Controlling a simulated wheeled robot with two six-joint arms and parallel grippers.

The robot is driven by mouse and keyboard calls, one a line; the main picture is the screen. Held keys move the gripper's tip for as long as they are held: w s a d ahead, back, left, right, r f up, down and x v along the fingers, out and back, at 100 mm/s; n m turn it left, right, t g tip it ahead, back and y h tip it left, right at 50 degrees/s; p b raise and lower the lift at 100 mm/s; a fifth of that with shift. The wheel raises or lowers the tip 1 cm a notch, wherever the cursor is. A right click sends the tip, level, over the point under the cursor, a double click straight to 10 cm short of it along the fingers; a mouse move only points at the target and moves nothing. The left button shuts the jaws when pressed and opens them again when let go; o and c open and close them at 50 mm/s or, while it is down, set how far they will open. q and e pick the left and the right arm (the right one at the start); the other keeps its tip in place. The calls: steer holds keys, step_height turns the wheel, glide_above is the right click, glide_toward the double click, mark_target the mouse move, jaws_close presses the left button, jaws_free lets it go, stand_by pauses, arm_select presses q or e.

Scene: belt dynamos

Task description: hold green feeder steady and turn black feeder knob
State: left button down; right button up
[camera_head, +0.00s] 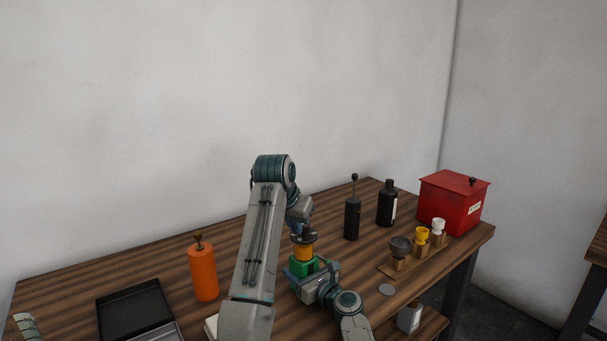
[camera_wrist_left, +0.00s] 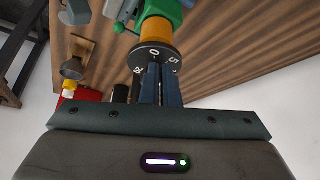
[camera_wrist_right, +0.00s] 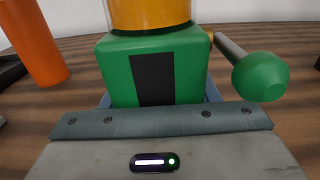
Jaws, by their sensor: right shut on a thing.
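The green feeder (camera_head: 304,264) stands on the table, with a clear yellow-orange cylinder above its green base (camera_wrist_right: 195,75). The black knob (camera_head: 303,238) is on top; the left wrist view shows it as a round black dial (camera_wrist_left: 147,54) with white marks. My right gripper (camera_wrist_right: 158,100) is shut on the green base, a finger at either side. My left gripper (camera_wrist_left: 161,84) is over the dial from above, its fingers close together at the dial's top. The fingertips' contact with the knob is hidden. A green ball-ended handle (camera_wrist_right: 262,76) sticks out beside the base.
An orange bottle (camera_head: 203,272) and a black tray (camera_head: 134,310) stand to the left. Right of the feeder are a black bottle with a rod (camera_head: 352,215), another black bottle (camera_head: 387,206), a wooden rack of cups (camera_head: 398,264) and a red box (camera_head: 452,204). A grey disc (camera_head: 386,290) lies near the front.

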arm_select(q)
steer(key=shift+s+a, duration=0.1)
steer(key=shift+s, duration=0.05)
steer(key=shift+s+a+r, duration=0.1)
steer(key=shift+s+a, duration=0.05)
step_height(320, 180, up, 6)
steer(key=shift+f, duration=0.1)
stand_by(0.6)
arm_select(e)
steer(key=o, duration=1.6)
